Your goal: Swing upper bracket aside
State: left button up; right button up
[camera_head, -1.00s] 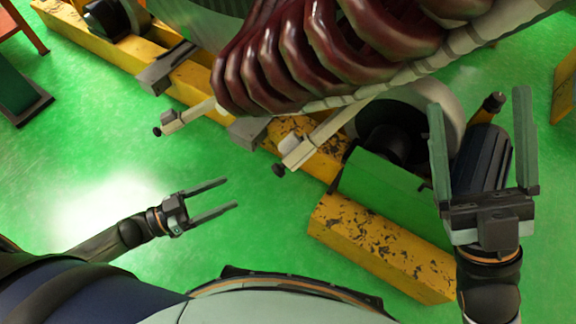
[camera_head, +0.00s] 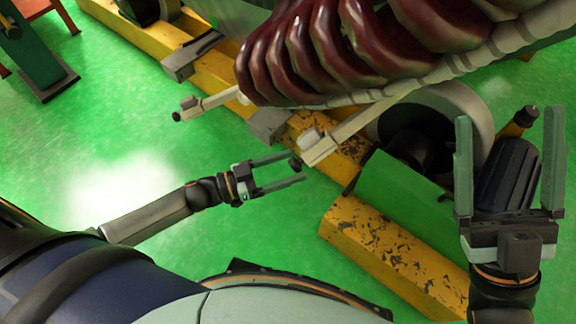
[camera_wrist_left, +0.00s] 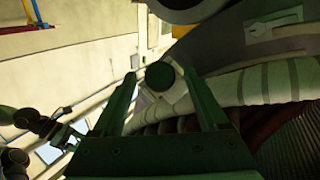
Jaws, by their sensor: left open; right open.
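Two pale bracket arms stick out from under the dark red stator coils (camera_head: 335,50), each ending in a dark knob. One bracket (camera_head: 210,100) is at the left; the other bracket (camera_head: 345,132) is nearer the middle. I cannot tell which is the upper one. My left gripper (camera_head: 299,167) is open at the middle bracket's end, its fingertips around or just short of the dark knob (camera_head: 295,163). In the left wrist view a round knob (camera_wrist_left: 160,76) shows between the open fingers (camera_wrist_left: 160,84); contact cannot be told. My right gripper (camera_head: 509,116) is open and empty at the right.
A yellow beam (camera_head: 395,250) with worn paint runs under the stator. A green box (camera_head: 400,190) and a dark blue motor (camera_head: 507,175) stand near my right gripper. The green floor (camera_head: 130,150) is clear on the left. A white wrapped ring (camera_wrist_left: 270,85) lies close beyond the left fingers.

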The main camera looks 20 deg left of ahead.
pick_arm(q)
grip_shut()
dwell(0.7)
dwell(0.8)
